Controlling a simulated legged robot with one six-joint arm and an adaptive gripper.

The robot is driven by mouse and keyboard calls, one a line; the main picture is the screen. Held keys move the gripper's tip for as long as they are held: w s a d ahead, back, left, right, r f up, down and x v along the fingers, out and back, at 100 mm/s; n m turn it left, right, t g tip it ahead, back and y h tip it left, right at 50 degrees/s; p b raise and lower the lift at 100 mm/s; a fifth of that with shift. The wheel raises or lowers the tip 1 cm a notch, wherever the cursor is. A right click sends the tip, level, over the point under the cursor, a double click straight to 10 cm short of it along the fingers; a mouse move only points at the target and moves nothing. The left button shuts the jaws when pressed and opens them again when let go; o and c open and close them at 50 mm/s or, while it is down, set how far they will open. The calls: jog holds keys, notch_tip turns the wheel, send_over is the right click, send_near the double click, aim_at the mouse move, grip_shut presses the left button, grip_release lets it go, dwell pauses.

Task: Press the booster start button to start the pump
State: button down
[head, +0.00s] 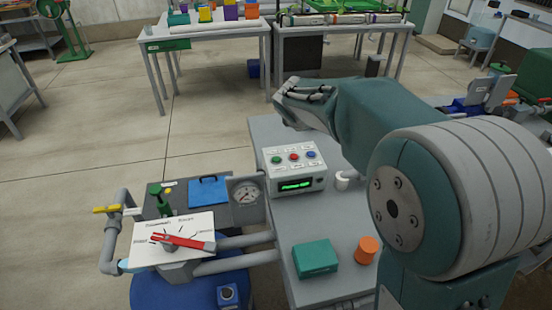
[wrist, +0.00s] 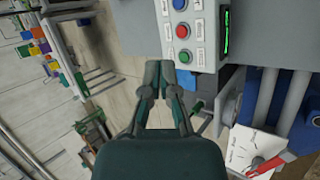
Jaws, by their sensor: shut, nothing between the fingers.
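A light grey control box (head: 297,168) on the grey bench has a green button (head: 276,160), a red button (head: 294,157) and a blue button (head: 311,154) in a row. Their labels are too small to read, so I cannot tell which one is booster start. Below them a display (head: 296,185) glows green. In the wrist view the row runs from the blue button (wrist: 180,5) through the red button (wrist: 183,30) to the green button (wrist: 183,55). My gripper (wrist: 169,68) is shut and empty, its tips appearing just beyond the green-button end of the box. Contact is not visible.
A teal box (head: 315,258), an orange cylinder (head: 367,249) and a white cup (head: 344,180) stand on the bench. Left of it are a pressure gauge (head: 246,192), pipes and a red selector lever (head: 184,241) over a white dial plate. Open floor lies beyond.

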aim_at(275, 160)
jog(key=w+a+f+n+t, duration=0.1)
jog(key=w+a+f+n, duration=0.5)
jog(key=w+a+f, duration=0.1)
jog(key=shift+w+a+f+n+y, duration=0.3)
jog(key=shift+w+f+n, duration=0.15)
jog(key=shift+w, duration=0.7)
jog(key=shift+d, duration=0.1)
jog(key=shift+f, duration=4.45)
jog(key=shift+s+f, duration=0.1)
jog(key=shift+f, duration=0.6)
jog(key=shift+r, duration=0.8)
